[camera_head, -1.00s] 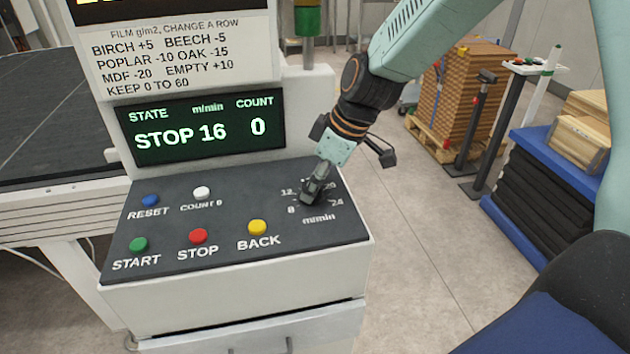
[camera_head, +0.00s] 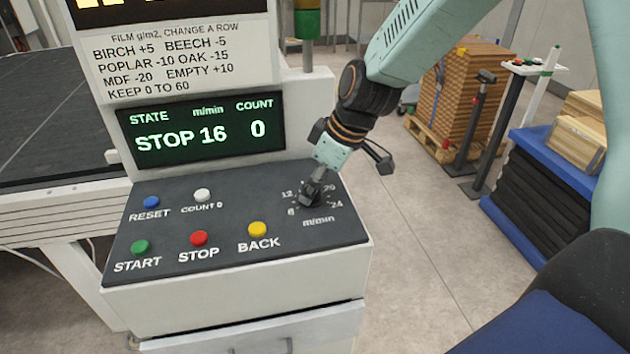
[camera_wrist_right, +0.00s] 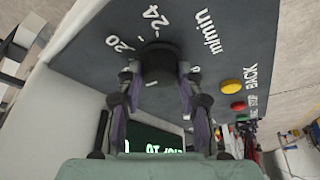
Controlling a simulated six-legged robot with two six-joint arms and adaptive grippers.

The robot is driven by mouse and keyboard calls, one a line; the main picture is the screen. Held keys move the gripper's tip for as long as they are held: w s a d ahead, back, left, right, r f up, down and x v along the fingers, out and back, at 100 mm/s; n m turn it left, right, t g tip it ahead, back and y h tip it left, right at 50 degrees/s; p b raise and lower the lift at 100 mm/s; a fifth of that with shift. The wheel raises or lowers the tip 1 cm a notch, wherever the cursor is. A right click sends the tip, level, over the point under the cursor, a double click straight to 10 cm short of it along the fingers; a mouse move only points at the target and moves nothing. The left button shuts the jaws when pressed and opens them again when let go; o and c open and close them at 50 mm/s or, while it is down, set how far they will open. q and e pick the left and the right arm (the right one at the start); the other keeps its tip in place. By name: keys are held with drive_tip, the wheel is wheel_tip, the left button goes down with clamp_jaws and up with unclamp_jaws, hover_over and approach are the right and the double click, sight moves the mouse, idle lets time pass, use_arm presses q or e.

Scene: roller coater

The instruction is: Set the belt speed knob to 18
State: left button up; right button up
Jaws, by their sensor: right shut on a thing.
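The black belt speed knob (camera_wrist_right: 158,64) sits on the dark sloped panel inside a dial marked m/min, with 12, 20 and 24 readable in the head view. My right gripper (camera_head: 311,196) is on the knob from above, and the right wrist view shows its two fingers shut on the knob's sides. The fingers cover most of the knob in the head view, so its pointer is hard to read. The green display (camera_head: 202,130) reads STOP, 16 m/min and count 0. My left gripper is not in view.
On the same panel are the blue RESET (camera_head: 151,202), white COUNT 0 (camera_head: 202,195), green START (camera_head: 140,247), red STOP (camera_head: 199,238) and yellow BACK (camera_head: 257,229) buttons, left of the dial. A wood stack (camera_head: 462,97) stands on the floor to the right.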

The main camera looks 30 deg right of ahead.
drive_tip(key=m+p, duration=0.1)
drive_tip(key=m+h+p, duration=0.1)
drive_tip(key=shift+s+a+r+m, duration=0.1)
drive_tip(key=shift+s+m, duration=0.05)
drive_tip(key=shift+m, duration=0.15)
drive_tip(key=shift+m+t+h+p, duration=0.3)
drive_tip(key=shift+m+h+p, duration=0.1)
drive_tip(key=shift+m+p, duration=0.8)
drive_tip(key=o, duration=1.2)
wheel_tip(320, 180, up, 10)
drive_tip(key=shift+f, duration=0.1)
